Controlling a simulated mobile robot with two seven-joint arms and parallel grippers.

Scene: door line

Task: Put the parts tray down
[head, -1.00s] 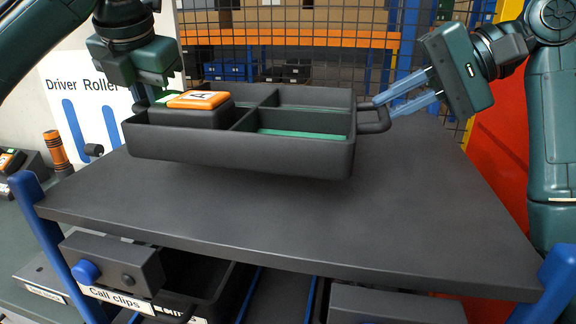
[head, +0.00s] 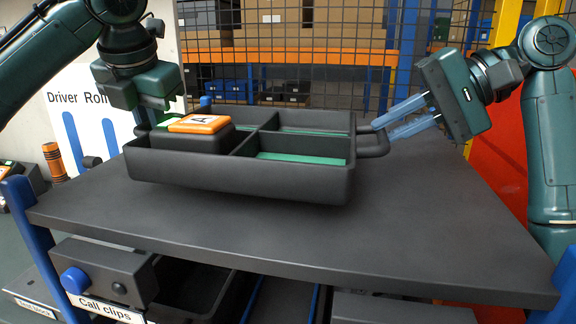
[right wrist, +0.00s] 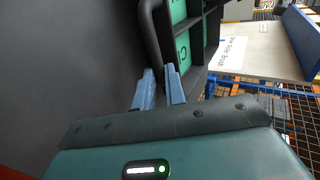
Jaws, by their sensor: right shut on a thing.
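The black parts tray (head: 250,182) has several compartments and hangs roughly level above the dark cart top (head: 400,230), with a gap seeming to remain beneath it. A black block with an orange-and-white top (head: 199,124) sits in its left part. Green shows on the floors of other compartments. My right gripper (head: 381,130) is shut on the tray's right handle (head: 372,146); the right wrist view shows the fingers (right wrist: 159,88) at this handle (right wrist: 150,30). My left gripper (head: 142,112) is at the tray's left end; its fingertips are largely hidden.
The cart top is bare in front of and right of the tray. Blue posts (head: 38,245) stand at its corners. A wire mesh and shelving (head: 290,55) stand behind. An orange-and-black cylinder (head: 54,162) is at far left.

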